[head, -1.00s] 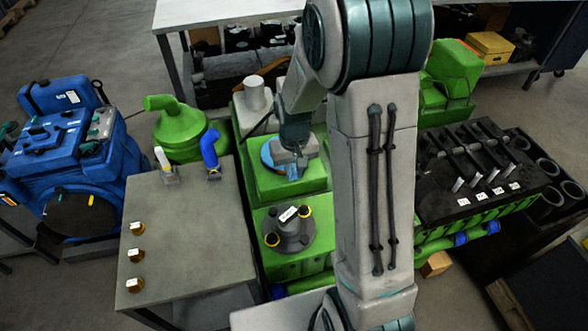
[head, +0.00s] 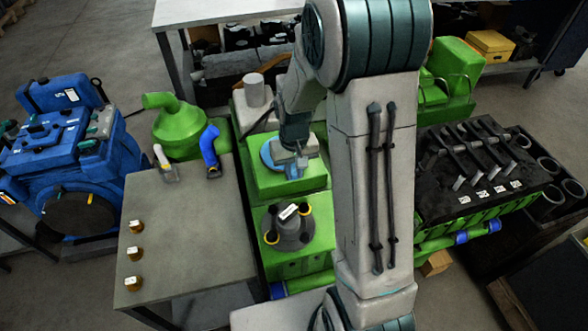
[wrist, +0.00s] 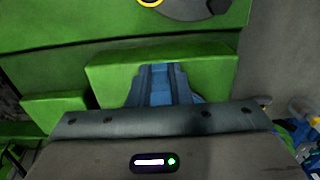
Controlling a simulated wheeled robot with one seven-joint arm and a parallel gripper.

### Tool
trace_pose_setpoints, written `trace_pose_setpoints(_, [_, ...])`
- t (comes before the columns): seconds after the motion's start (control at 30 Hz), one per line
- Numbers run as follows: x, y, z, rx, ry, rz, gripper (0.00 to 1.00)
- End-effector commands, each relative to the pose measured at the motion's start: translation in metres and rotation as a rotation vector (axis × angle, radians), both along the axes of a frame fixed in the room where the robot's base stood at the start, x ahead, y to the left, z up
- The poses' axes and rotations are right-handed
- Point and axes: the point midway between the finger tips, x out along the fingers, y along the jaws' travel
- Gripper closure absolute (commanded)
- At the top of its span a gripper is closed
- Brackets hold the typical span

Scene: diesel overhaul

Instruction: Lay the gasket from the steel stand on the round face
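My gripper (head: 293,168) points down at a blue round piece (head: 267,153) on top of a green block (head: 258,180). In the wrist view the blue fingers (wrist: 160,85) stand close together, with blue curved edges (wrist: 192,97) on both sides of them. Whether they grip anything is not clear. I cannot tell if the blue piece is the gasket or the round face. A dark grey round flange (head: 288,235) with yellow rings and a white label sits on the green block nearer to me. I cannot make out a separate gasket or identify the steel stand with certainty.
A grey table (head: 185,235) at the left holds several brass fittings (head: 134,254) and a blue elbow pipe (head: 210,148). A black-topped green engine (head: 475,180) is at the right.

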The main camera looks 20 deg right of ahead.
Motion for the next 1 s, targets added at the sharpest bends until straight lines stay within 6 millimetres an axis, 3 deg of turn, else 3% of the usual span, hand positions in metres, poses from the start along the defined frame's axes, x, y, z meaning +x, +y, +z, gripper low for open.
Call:
trace_pose_setpoints(0.03, [0.000,0.000,0.000,0.000,0.000,0.000,0.68])
trace_pose_setpoints(0.07, [0.000,0.000,0.000,0.000,0.000,0.000,0.60])
trace_pose_setpoints(0.47, [0.000,0.000,0.007,0.000,-0.001,0.000,0.59])
trace_pose_setpoints(1.0, [0.001,0.000,0.116,0.000,-0.005,0.000,0.59])
